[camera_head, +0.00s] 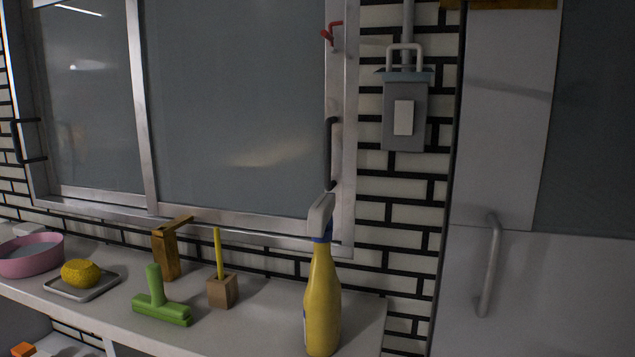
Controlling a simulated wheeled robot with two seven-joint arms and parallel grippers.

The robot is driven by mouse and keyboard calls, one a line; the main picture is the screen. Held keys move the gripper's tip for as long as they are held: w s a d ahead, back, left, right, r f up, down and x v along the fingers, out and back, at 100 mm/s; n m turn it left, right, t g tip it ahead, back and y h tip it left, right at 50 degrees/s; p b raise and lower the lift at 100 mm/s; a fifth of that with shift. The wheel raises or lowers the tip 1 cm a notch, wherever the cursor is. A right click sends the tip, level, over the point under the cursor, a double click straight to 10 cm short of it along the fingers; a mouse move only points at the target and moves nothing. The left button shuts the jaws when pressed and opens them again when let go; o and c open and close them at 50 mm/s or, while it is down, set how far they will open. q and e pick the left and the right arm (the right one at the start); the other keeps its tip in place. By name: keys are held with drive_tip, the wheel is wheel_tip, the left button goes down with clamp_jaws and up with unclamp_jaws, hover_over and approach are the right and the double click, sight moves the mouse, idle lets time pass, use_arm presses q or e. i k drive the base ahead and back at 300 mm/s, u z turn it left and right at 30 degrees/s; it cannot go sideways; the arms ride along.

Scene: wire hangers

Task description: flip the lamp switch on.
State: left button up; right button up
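A grey switch box (405,135) is fixed to the brick wall right of the window, with a conduit running up from it. A pale rectangular switch plate (403,117) is on its front. A light metal loop handle (405,56) and a bluish ledge (406,76) sit at its top. I cannot tell from this view whether the switch is on or off. No lamp can be made out. Neither of my grippers is in view.
A counter (262,331) below the window holds a yellow spray bottle (322,300), green squeegee (161,308), wooden block (222,291), brass dispenser (166,254), yellow sponge (80,272) and pink bowl (30,262). A cabinet door handle (489,265) juts out at right. The wall before the box is clear.

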sight(403, 110)
drive_tip(key=u, duration=0.95)
drive_tip(key=k, duration=0.65)
drive_tip(key=z, duration=1.1)
drive_tip(key=i, duration=0.5)
drive_tip(key=z, duration=0.05)
